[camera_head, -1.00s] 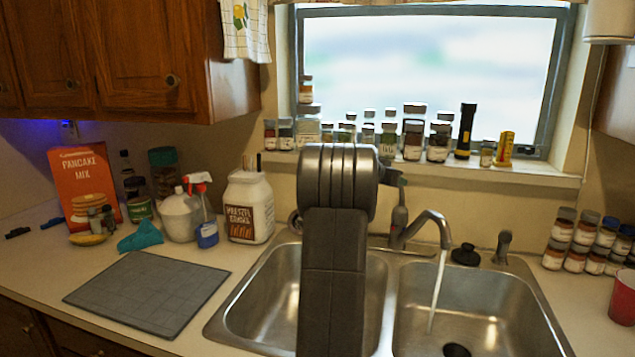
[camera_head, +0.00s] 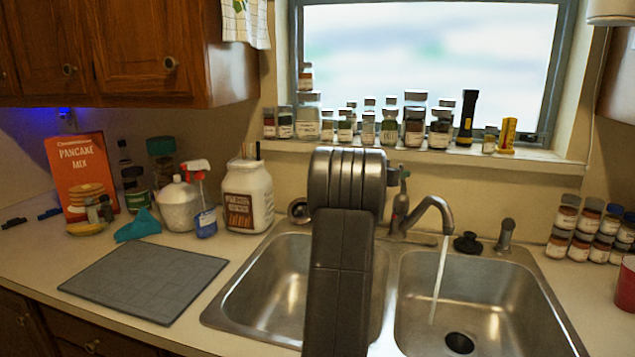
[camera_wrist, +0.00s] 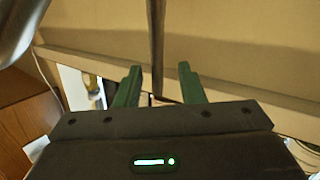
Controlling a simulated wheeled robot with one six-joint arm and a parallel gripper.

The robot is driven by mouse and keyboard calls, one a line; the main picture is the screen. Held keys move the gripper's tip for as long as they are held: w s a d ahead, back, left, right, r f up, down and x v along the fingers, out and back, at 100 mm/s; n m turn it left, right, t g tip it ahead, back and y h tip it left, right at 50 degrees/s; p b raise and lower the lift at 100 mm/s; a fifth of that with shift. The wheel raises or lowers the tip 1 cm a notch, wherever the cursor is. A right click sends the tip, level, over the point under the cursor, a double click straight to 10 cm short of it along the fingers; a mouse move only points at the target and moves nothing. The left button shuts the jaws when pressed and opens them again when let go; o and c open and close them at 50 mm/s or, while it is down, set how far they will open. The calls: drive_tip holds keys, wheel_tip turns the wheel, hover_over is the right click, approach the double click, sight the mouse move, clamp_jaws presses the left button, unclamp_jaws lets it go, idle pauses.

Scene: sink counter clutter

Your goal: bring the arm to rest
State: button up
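My arm stands upright in front of the sink (camera_head: 222,311) in the head view and hides part of the left basin and the wall behind. My gripper (camera_wrist: 160,80) shows in the wrist view with its two green fingers apart and nothing held between them. A dark vertical bar runs behind the gap between the fingers; I cannot tell what it is.
Water runs from the faucet (camera_head: 428,212) into the right basin. A grey mat (camera_head: 145,283), a pancake mix box (camera_head: 80,175) and a white tub (camera_head: 247,195) are on the left counter. Spice jars stand at right beside a red cup (camera_head: 625,285). Jars line the windowsill.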

drive_tip(key=shift+s+a+r+p, duration=0.1)
drive_tip(key=shift+p, duration=0.75)
drive_tip(key=h+p, duration=0.1)
drive_tip(key=p, duration=0.4)
drive_tip(key=shift+a+t, duration=0.1)
drive_tip(key=shift+t, duration=0.2)
drive_tip(key=p, duration=0.5)
drive_tip(key=shift+s+a+f+t+p, duration=0.2)
drive_tip(key=shift+a+f+t+p, duration=0.1)
drive_tip(key=shift+a+p, duration=0.1)
drive_tip(key=shift+f+b+v, duration=0.2)
drive_tip(key=shift+b+v, duration=1.2)
drive_tip(key=shift+v, duration=1.35)
